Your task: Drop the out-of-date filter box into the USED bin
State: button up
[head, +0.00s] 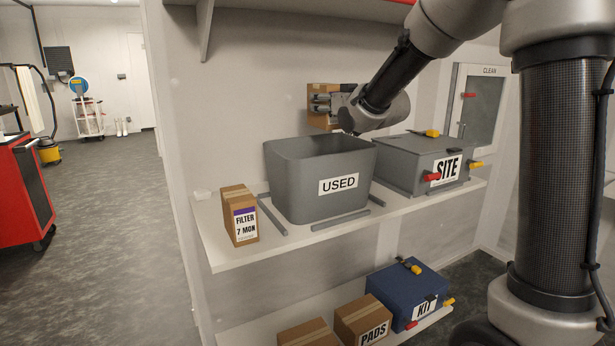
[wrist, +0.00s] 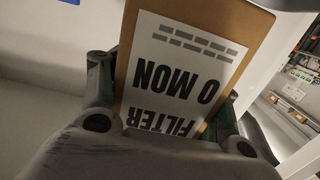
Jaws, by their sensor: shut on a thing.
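My gripper (head: 323,103) is shut on a brown cardboard filter box (head: 319,121). In the wrist view the held filter box (wrist: 185,75) shows a white label, upside down, reading FILTER 0 MON. The grey, open-topped USED bin (head: 302,190) stands on the white shelf, and the held box is above its back part, near the wall. The bin's floor is hidden by its front wall. A second filter box (head: 239,216), labelled FILTER 7 MON with a purple band, stands upright on the shelf left of the bin.
A grey SITE case (head: 405,160) with red and yellow latches stands right of the bin. Grey strips lie around the bin's base. A blue KIT case (head: 395,292) and PADS box (head: 362,318) stand on the lower shelf. A shelf bracket (head: 205,30) hangs above left.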

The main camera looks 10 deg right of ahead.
jog(key=shift+f, duration=2.55)
jog(key=o, duration=1.2)
jog(key=shift+s, duration=0.1)
jog(key=f+v, duration=0.1)
jog(key=v, duration=1.1)
jog(key=s+d+f+g+h, duration=0.3)
jog(key=f+g, duration=0.2)
jog(key=f, duration=0.4)
jog(key=s+d+f+m+g+h, duration=0.2)
jog(key=s+d+f+g, duration=0.25)
jog(key=s, duration=0.35)
jog(key=s+d+r+g, duration=0.1)
jog(key=s, duration=0.6)
jog(key=s+d+r+m, duration=0.1)
jog(key=s+r, duration=0.1)
jog(key=s, duration=0.5)
jog(key=s+d+r+g, duration=0.1)
jog(key=s, duration=0.6)
jog(key=shift+s+d+r+m+g, duration=0.2)
jog(key=shift+d+r+m+g, duration=0.1)
jog(key=shift+d+r+g, duration=0.1)
